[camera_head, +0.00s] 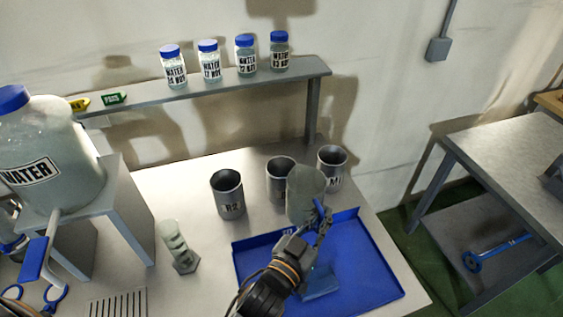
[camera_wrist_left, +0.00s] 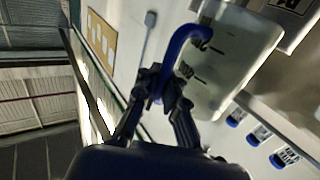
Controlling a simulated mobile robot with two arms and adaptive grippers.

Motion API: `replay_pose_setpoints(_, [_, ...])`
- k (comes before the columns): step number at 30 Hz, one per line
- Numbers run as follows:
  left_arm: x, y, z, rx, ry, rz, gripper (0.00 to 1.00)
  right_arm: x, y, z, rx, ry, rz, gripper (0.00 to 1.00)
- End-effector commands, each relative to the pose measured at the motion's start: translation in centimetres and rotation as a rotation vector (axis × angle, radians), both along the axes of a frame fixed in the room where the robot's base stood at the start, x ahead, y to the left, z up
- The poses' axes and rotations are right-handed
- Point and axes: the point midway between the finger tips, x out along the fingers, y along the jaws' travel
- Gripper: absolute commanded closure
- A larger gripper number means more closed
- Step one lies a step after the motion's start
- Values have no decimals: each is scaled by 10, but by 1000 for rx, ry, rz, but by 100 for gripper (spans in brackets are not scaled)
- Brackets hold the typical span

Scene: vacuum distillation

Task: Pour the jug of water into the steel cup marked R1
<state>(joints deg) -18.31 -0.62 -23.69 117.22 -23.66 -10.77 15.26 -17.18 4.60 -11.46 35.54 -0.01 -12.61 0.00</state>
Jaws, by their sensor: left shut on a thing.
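My left gripper (camera_head: 318,222) is shut on the blue handle of a clear jug (camera_head: 305,193). The wrist view shows the fingers (camera_wrist_left: 165,90) closed at the curved blue handle (camera_wrist_left: 185,45) and the pale jug body (camera_wrist_left: 232,60) beside it. The jug is over the back of the blue tray, in front of the steel cups; its water level is unclear. The cup marked R2 (camera_head: 228,197) stands left. A middle cup (camera_head: 279,176) is partly behind the jug, its label hidden. The right cup (camera_head: 332,164) appears marked M1. No R1 marking is readable. My right gripper is out of view.
A blue tray (camera_head: 385,262) lies under my left arm. A large water container (camera_head: 50,150) stands on a stand at left, near a clear cylinder (camera_head: 176,245). Several blue-capped bottles (camera_head: 209,60) stand on the shelf (camera_head: 150,101) behind. Bare table lies between cylinder and R2.

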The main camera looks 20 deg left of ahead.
Motion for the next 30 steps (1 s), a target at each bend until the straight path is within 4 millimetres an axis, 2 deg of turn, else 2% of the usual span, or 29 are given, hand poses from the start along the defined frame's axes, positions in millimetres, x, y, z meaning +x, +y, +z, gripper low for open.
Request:
replay_pose_setpoints(1, [0,0,14,0,-1,0,100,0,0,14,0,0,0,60])
replay_pose_setpoints(15, [0,0,65,-1,-1,0,100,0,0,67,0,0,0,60])
replay_pose_setpoints(20, [-3,-2,65,-2,1,-1,100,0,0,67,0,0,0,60])
replay_pose_setpoints(30, [-35,-24,69,-3,3,0,100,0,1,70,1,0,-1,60])
